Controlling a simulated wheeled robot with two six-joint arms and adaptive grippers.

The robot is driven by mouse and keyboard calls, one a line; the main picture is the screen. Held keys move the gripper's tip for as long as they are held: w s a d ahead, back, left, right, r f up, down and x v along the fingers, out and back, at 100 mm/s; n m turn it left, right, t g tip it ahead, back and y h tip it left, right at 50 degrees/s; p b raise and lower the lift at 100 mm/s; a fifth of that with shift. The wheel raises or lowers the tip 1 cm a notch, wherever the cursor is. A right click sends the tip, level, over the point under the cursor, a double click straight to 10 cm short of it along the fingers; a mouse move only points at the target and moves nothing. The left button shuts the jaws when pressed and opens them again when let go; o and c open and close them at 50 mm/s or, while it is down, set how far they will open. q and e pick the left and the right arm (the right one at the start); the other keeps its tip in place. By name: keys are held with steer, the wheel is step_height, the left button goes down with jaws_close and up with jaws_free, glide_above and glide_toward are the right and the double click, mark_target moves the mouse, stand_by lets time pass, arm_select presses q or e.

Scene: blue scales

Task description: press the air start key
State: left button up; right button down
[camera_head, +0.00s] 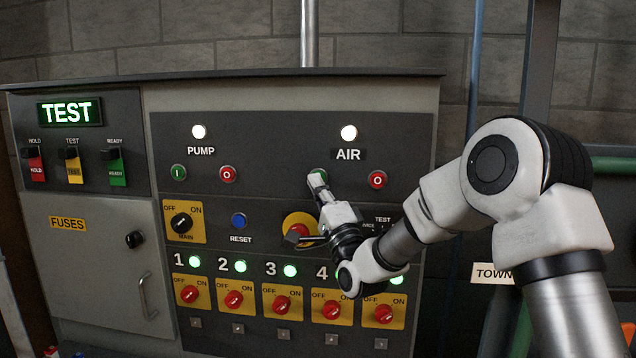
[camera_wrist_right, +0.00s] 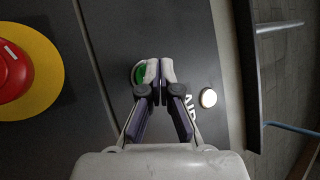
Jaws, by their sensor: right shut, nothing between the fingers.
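The air start key is the green round button (camera_head: 313,172) under the AIR label, left of the red air stop key (camera_head: 377,179). My right gripper (camera_head: 318,181) is shut with nothing in it, and its fingertips are at the green key, covering most of it. In the right wrist view the green key (camera_wrist_right: 138,74) shows at the left edge of the fingertips (camera_wrist_right: 160,69), partly hidden behind the left finger. I cannot tell whether the fingertips touch the key or whether it is pressed in. The white AIR lamp (camera_head: 349,132) is lit. My left gripper is not in view.
The pump keys, green (camera_head: 178,172) and red (camera_head: 227,173), sit to the left under a lit lamp (camera_head: 198,131). A red emergency knob on a yellow disc (camera_wrist_right: 18,72) lies close below my gripper. A blue reset button (camera_head: 238,220) and several red switches are lower down.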

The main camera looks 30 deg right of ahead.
steer(key=shift+s+a, duration=0.15)
steer(key=shift+s, duration=0.1)
steer(key=s+a+b, duration=0.1)
steer(key=s, duration=0.1)
steer(key=s+a+b, duration=0.1)
steer(key=a, duration=0.1)
steer(key=shift+s, duration=0.4)
stand_by(0.6)
